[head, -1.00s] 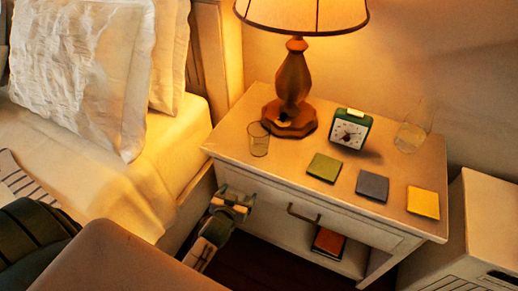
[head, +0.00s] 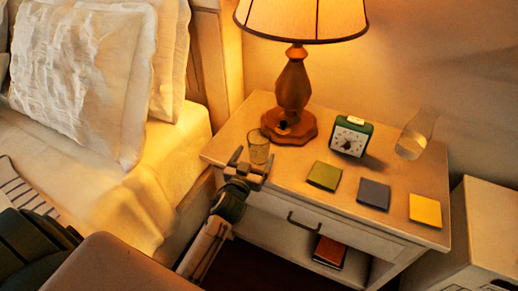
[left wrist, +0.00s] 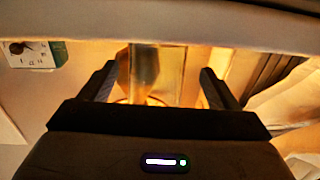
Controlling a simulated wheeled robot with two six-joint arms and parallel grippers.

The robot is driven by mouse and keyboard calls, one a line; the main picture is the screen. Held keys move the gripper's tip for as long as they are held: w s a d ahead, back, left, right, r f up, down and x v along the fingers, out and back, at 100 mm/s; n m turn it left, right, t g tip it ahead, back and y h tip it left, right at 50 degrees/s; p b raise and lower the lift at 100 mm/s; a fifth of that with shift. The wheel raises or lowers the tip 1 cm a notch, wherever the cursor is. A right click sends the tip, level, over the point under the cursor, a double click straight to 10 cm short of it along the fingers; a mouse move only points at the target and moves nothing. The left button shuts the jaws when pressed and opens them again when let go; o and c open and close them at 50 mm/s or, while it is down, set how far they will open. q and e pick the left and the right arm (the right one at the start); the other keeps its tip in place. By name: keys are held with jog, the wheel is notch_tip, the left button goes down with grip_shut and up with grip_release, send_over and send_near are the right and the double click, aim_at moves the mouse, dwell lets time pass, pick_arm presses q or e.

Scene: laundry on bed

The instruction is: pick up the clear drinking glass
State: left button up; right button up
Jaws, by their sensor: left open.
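The clear drinking glass (head: 258,147) stands upright on the nightstand's left part, in front of the lamp base. My left gripper (head: 252,164) is open and empty at the nightstand's front left edge, just in front of the glass. In the left wrist view the glass (left wrist: 144,72) shows between the two open fingers (left wrist: 160,82), nearer the left one in the picture. I cannot tell whether the fingertips reach around it. My right gripper is not in view.
On the nightstand (head: 290,180) are a lamp (head: 292,85), a green clock (head: 350,136), a clear carafe (head: 414,136), and green (head: 324,176), grey (head: 373,193) and yellow (head: 425,210) coasters. The bed (head: 170,175) is at the left.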

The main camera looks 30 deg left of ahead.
aim_at(262, 142)
pick_arm(q)
jog(key=shift+w+a+r+p, duration=0.1)
jog(key=shift+w+p, duration=0.5)
jog(key=shift+w, duration=2.05)
jog(key=c, duration=1.2)
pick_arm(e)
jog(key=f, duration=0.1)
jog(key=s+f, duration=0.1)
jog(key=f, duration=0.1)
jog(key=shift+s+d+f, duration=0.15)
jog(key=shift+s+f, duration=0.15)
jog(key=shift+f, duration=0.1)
pick_arm(q)
jog(key=shift+r, duration=0.15)
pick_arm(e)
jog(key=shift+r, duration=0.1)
